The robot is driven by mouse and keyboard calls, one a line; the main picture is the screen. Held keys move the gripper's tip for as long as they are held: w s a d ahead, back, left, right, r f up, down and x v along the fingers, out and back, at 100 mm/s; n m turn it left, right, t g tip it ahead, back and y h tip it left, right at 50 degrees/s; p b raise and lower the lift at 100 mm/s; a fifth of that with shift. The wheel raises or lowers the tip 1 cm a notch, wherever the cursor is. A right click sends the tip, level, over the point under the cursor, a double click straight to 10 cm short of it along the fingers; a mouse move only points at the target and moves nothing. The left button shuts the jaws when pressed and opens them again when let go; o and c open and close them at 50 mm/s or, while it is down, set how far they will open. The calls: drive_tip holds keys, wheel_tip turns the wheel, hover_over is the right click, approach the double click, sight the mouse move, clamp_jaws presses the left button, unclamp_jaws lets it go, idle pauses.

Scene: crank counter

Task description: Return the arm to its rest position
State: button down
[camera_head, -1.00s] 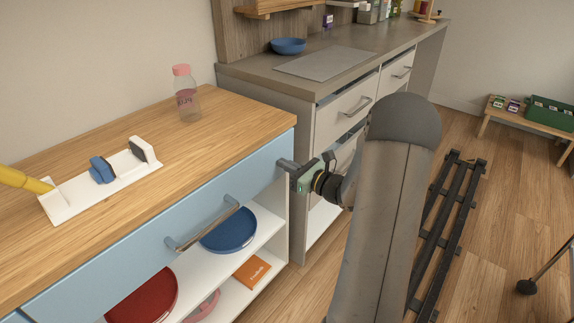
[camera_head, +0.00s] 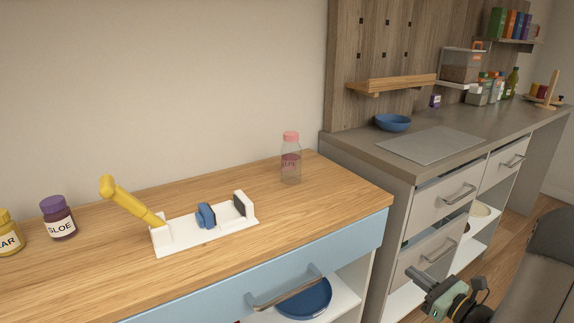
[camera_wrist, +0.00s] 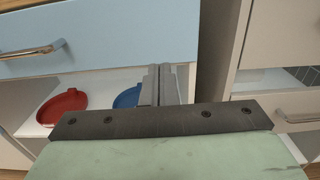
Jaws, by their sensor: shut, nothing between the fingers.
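My gripper (camera_head: 424,279) is at the lower right of the head view, in front of the grey counter's drawers and clear of the wooden counter (camera_head: 340,190). Its fingers are shut with nothing between them. In the wrist view the closed fingers (camera_wrist: 160,72) point toward the light-blue drawer front (camera_wrist: 110,35) and the open shelf under it. My arm fills the lower right corner of the head view.
On the wooden counter stand a white holder (camera_head: 180,238) with a yellow handle (camera_head: 130,203), a pink-capped bottle (camera_head: 291,160) and a purple-lidded jar (camera_head: 58,218). The drawer handle (camera_head: 288,291) sticks out. A blue bowl (camera_head: 392,122) sits on the grey counter.

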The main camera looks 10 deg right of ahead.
drive_tip(key=s+a+r+n+g+y+p, duration=0.25)
drive_tip(key=a+r+n+g+p, duration=0.45)
drive_tip(key=a, duration=0.6)
drive_tip(key=s+a+r+n+g+y+p, duration=0.2)
drive_tip(key=s+a+r+n+g+p, duration=0.2)
drive_tip(key=a+r+n+g, duration=0.65)
drive_tip(key=s+a+r+n+t+h+p, duration=0.1)
drive_tip(key=s+a+r+n+h+p, duration=0.3)
drive_tip(key=s+r+n+h+p, duration=0.4)
drive_tip(key=s+n+h+p, duration=0.2)
drive_tip(key=n+p, duration=0.2)
drive_tip(key=n, duration=0.2)
drive_tip(key=shift+s+a+r+n+h, duration=0.3)
drive_tip(key=shift+s+a+n+h, duration=0.05)
